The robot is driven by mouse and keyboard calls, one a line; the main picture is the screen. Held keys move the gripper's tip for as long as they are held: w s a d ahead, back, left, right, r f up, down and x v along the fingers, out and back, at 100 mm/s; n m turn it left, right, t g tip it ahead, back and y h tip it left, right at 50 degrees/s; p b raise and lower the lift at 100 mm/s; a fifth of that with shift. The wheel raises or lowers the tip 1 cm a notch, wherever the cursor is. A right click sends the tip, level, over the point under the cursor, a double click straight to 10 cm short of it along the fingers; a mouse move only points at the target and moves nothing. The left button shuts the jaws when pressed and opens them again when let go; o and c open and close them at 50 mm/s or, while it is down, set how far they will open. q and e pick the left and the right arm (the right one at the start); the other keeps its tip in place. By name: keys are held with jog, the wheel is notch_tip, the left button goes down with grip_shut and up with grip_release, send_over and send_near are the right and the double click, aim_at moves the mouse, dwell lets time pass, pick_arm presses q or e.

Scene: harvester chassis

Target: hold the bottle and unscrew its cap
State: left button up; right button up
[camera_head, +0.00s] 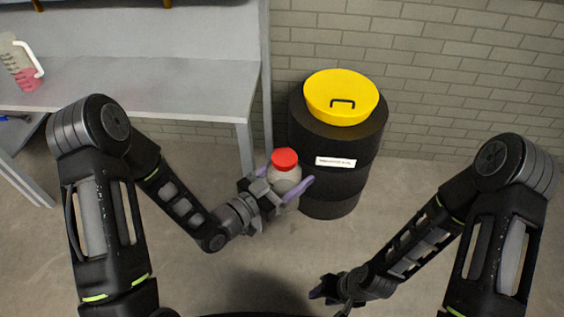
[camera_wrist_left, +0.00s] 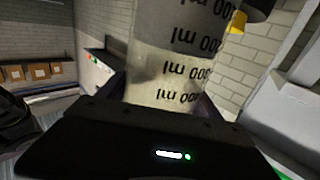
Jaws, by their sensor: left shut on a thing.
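The bottle (camera_head: 286,177) is pale grey with a red cap (camera_head: 285,159) on top. My left gripper (camera_head: 285,188) is shut on the bottle's body, with a purple finger on each side, and holds it about upright in front of the black barrel. In the left wrist view the bottle (camera_wrist_left: 180,60) shows close up, with dark volume marks in ml; its cap is outside that view. My right gripper (camera_head: 333,292) is low in the head view, apart from the bottle and empty as far as I can see. Its fingers are small and partly hidden, so its opening is unclear.
A black barrel (camera_head: 345,178) with a yellow lid (camera_head: 341,97) stands behind the bottle. A grey bench (camera_head: 150,85) at the left holds a clear jug (camera_head: 22,65) with pink liquid. A brick wall closes the back. The floor between my arms is clear.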

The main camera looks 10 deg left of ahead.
pick_arm(q)
grip_shut()
jog(key=w+a+r+n+t+y, duration=0.2)
jog(key=w+a+r+n+y, duration=0.1)
jog(key=a, duration=0.4)
jog(key=w+a+r+n+t+y, duration=0.2)
jog(key=w+a+r+n+y, duration=0.2)
jog(key=w+a+y, duration=0.3)
jog(key=shift+w+a+n+y, duration=0.3)
jog(key=shift+a+n+y, duration=0.2)
jog(key=shift+a+y, duration=0.3)
